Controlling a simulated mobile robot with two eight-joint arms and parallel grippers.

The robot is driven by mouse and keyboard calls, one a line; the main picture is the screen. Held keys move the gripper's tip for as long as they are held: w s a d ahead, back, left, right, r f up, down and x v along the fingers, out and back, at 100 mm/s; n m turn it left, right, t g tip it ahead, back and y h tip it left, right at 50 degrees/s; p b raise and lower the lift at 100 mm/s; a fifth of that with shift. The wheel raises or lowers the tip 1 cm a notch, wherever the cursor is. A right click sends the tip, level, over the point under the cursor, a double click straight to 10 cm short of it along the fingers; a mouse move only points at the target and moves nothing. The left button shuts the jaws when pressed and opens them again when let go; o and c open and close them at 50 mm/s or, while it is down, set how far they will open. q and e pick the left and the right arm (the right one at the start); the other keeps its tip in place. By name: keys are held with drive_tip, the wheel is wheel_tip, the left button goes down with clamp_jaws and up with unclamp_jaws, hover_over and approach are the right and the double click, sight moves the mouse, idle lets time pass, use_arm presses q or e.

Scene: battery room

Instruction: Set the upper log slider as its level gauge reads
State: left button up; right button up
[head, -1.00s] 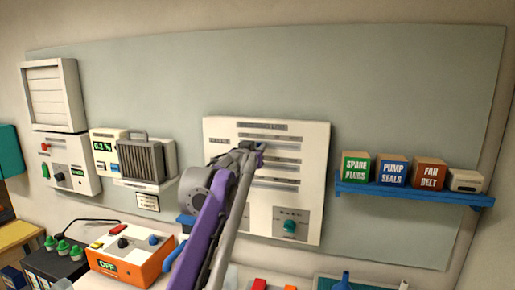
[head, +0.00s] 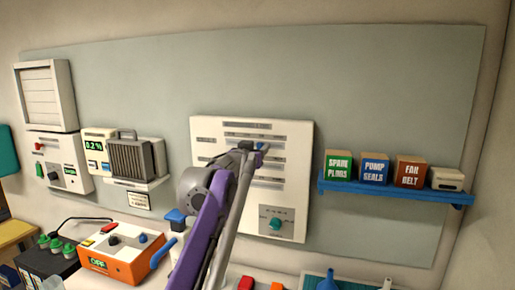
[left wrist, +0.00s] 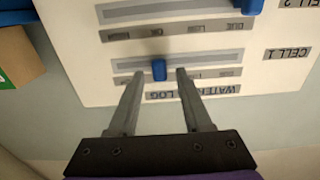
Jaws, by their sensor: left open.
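The white log panel (head: 205,175) hangs on the grey wall board, with several slots in rows. In the left wrist view, which shows the panel upside down, the upper slider's blue knob (left wrist: 158,70) sits in the slot nearest the title, beside the CELL 1 label (left wrist: 287,54). A second blue knob (left wrist: 249,6) is in the slot beyond. My left gripper (left wrist: 158,74) is open, its fingertips on either side of the upper knob with gaps showing. In the head view my left gripper (head: 252,147) covers part of the upper slots. I cannot make out a level gauge reading.
A green dial (head: 275,224) is low on the panel. A blue shelf (head: 390,191) with boxes stands out at right. An orange box (head: 125,262) and a dark battery with green caps (head: 50,264) stand at lower left.

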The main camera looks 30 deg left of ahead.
use_arm(q)
drive_tip(key=shift+s, duration=0.1)
drive_tip(key=shift+s+d, duration=0.1)
drive_tip(key=shift+s, duration=0.2)
drive_tip(key=b+v, duration=0.2)
drive_tip(key=v, duration=0.8)
drive_tip(key=shift+f, duration=0.1)
